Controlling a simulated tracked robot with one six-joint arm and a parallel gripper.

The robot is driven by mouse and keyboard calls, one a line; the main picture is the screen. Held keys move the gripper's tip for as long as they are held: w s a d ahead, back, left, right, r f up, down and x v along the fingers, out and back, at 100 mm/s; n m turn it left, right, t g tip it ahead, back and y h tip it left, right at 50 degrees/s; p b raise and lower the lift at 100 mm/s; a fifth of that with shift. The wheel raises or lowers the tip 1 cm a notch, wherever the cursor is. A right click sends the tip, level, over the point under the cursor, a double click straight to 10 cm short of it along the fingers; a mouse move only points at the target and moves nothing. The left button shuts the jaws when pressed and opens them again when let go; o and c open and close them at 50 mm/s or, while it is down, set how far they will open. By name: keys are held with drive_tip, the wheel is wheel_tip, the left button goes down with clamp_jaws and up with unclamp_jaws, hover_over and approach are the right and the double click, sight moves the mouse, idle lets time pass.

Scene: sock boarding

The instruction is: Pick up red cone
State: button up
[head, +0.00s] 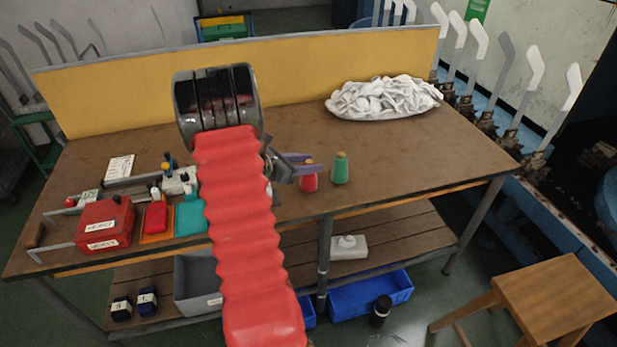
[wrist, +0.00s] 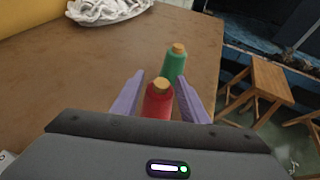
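The red cone (head: 309,182) is a thread cone with a tan top, upright on the brown table near its front edge. In the wrist view the red cone (wrist: 157,103) shows between my two purple fingers, with its lower part hidden by the gripper body. My gripper (wrist: 160,76) is open, with a visible gap on each side of the cone. In the head view my gripper (head: 316,162) points right, and its fingers overlap the upper part of the red cone. I cannot tell whether either finger touches it.
A green cone (head: 340,169) stands just right of the red one; the wrist view shows the green cone (wrist: 174,65) just beyond. A heap of white socks (head: 383,98) lies at the back right. A red box (head: 104,224) and small items fill the left. The table's right side is clear.

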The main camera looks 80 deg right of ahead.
clamp_jaws()
drive_tip(key=shift+r, duration=0.1)
idle(0.4)
wheel_tip(320, 180, up, 10)
drive_tip(key=shift+f, duration=0.1)
idle(0.5)
